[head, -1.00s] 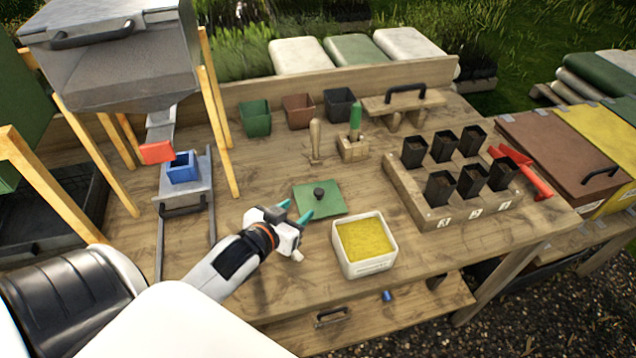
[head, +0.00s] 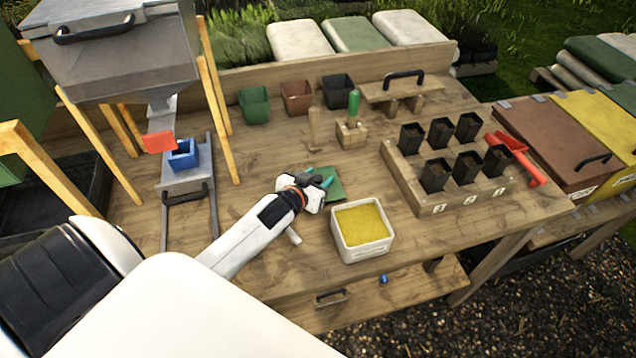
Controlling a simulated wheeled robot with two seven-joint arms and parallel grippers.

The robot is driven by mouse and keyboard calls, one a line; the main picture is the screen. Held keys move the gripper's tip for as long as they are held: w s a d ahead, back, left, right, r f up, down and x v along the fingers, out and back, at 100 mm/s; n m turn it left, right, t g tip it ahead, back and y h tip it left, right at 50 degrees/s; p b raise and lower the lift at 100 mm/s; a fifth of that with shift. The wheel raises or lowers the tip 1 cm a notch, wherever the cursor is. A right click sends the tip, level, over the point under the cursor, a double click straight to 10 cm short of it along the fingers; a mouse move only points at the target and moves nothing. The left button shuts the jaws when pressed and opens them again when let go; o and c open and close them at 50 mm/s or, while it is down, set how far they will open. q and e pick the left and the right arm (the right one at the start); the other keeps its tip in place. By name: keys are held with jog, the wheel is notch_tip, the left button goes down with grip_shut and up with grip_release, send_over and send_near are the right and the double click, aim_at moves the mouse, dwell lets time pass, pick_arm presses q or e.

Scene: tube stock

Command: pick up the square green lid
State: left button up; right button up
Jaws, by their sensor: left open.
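The square green lid (head: 331,186) lies flat on the wooden bench, behind and a little left of the cream tub. My left gripper (head: 318,179) is over the lid, with its teal fingertips apart. The gripper and its wrist hide the lid's left part and its dark knob, so I cannot tell whether the fingers are around the knob. My right gripper is not in view.
The cream tub (head: 362,248) of yellow grains stands close to the lid. A wooden block (head: 436,207) with several black pots is to the right. Green, brown and black pots (head: 297,97) stand at the back. A blue box (head: 183,156) sits under the hopper.

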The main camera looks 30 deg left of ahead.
pick_arm(q)
jog(key=shift+w+a+f, duration=0.1)
jog(key=shift+w+f, duration=0.1)
jog(key=shift+w, duration=0.2)
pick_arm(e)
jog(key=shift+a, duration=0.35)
pick_arm(q)
jog(key=shift+s, duration=0.1)
jog(key=c, duration=1)
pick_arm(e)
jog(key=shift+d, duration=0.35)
pick_arm(q)
jog(key=shift+r, duration=0.1)
